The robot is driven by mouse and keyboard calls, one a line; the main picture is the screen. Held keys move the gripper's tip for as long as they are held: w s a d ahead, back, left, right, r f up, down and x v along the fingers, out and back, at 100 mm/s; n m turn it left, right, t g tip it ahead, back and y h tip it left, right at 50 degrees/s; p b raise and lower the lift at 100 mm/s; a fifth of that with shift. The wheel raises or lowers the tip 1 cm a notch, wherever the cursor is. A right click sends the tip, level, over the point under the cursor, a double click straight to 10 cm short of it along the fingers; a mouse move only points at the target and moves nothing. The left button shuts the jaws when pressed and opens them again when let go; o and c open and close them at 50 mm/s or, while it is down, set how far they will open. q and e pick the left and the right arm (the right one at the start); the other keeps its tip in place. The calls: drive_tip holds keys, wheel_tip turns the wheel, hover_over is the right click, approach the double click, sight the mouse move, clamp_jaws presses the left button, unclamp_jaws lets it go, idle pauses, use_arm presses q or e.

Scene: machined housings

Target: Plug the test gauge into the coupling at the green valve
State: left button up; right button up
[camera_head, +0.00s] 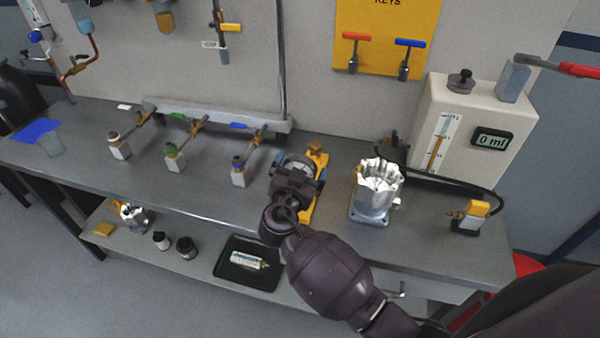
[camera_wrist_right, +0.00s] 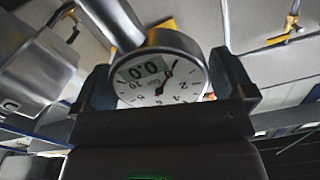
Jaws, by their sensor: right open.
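The test gauge (camera_head: 298,164) has a round white dial and stands at a yellow holder (camera_head: 316,160) on the bench. My right gripper (camera_head: 297,176) is open around it. In the right wrist view the gauge (camera_wrist_right: 160,78) sits between the two open fingers, its dial upside down with a 0.0 display. Whether the fingers touch it I cannot tell. The green valve (camera_head: 174,156), a grey block with a green ring and a brass fitting, stands left of the gripper near a green tag (camera_head: 177,116). Its coupling is too small to make out. My left gripper is not in view.
A blue-ringed valve (camera_head: 239,172) stands between the green valve and my gripper; a white-ringed one (camera_head: 119,147) is farther left. A metal housing (camera_head: 374,190) stands close on the right, with a white measuring unit (camera_head: 470,110) behind.

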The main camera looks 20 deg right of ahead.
drive_tip(key=c, duration=0.9)
